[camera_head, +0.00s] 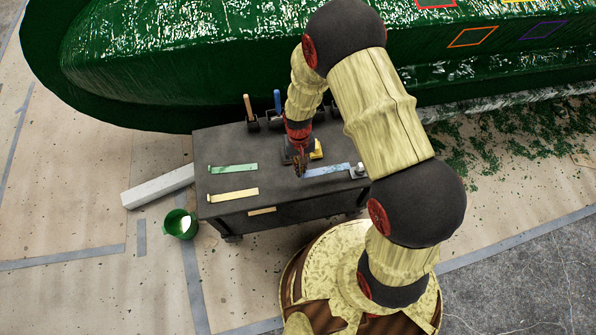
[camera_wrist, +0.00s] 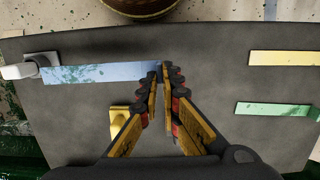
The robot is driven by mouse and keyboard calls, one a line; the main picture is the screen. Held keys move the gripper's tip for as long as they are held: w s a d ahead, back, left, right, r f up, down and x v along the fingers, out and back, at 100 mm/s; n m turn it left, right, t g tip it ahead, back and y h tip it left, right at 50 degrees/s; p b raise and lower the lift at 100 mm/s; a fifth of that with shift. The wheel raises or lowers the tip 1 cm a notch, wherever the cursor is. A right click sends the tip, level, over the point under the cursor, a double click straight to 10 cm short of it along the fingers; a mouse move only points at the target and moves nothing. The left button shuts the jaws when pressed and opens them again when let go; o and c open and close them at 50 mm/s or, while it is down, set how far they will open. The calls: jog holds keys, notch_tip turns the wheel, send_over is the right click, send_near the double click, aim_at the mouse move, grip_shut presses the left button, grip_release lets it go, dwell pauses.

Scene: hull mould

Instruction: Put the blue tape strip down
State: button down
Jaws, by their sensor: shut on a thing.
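The blue tape strip (camera_head: 328,170) extends from my gripper to the right, over the dark cart top, in the head view. In the wrist view the blue tape strip (camera_wrist: 100,73) runs left from my fingertips, with green flecks on it. My gripper (camera_head: 301,168) points down over the middle of the cart top. In the wrist view my gripper (camera_wrist: 161,75) is shut on the strip's near end. I cannot tell whether the strip touches the cart top or hangs just above it.
A green strip (camera_head: 232,169) and a yellow strip (camera_head: 233,195) lie on the left of the cart top (camera_head: 275,190). A small pale-and-grey item (camera_head: 359,172) stands by the blue strip's far end. A yellow block (camera_wrist: 121,122) sits near my fingers. The green hull (camera_head: 160,70) rises behind.

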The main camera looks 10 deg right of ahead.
jog(key=shift+f+b, duration=0.75)
jog(key=shift+f, duration=2.05)
jog(key=shift+f, duration=0.2)
jog(key=c, duration=2)
grip_release()
jog(key=shift+c, duration=0.2)
jog(key=shift+o, duration=0.2)
